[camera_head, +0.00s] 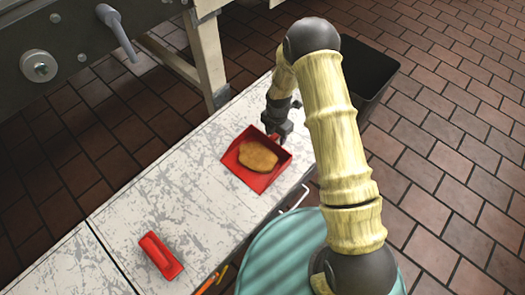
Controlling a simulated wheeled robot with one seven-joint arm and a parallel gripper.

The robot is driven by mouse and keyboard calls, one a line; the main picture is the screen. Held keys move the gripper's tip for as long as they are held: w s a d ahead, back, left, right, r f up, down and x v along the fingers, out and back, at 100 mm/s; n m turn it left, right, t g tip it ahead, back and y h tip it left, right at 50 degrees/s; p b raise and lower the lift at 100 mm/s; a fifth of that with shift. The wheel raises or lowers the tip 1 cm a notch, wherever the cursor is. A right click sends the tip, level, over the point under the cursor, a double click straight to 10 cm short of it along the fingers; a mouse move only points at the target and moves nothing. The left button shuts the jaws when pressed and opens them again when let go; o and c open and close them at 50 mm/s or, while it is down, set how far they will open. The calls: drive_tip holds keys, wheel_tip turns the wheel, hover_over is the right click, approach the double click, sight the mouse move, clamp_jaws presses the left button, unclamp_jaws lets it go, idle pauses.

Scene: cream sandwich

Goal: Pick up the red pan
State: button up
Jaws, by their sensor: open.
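The red pan (262,182) is a square, shallow scoop lying on the scratched white bench top, near its right edge. A flat tan piece, like a slice or patty, lies in it. My gripper (274,136) is at the pan's far side, right by where its handle shows. The gripper is open, with its dark fingers pointing down at the handle. The arm and gripper hide part of the handle, and I cannot tell whether the fingers touch it.
A grey machine (60,50) stands at the upper left. A dark bin (368,72) is beyond my arm, and a teal rounded object (280,255) is at the bottom. The bench left of the pan is clear.

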idle(0.3)
clamp_jaws()
wheel_tip(320, 180, up, 10)
drive_tip(key=p, duration=0.4)
idle(0.6)
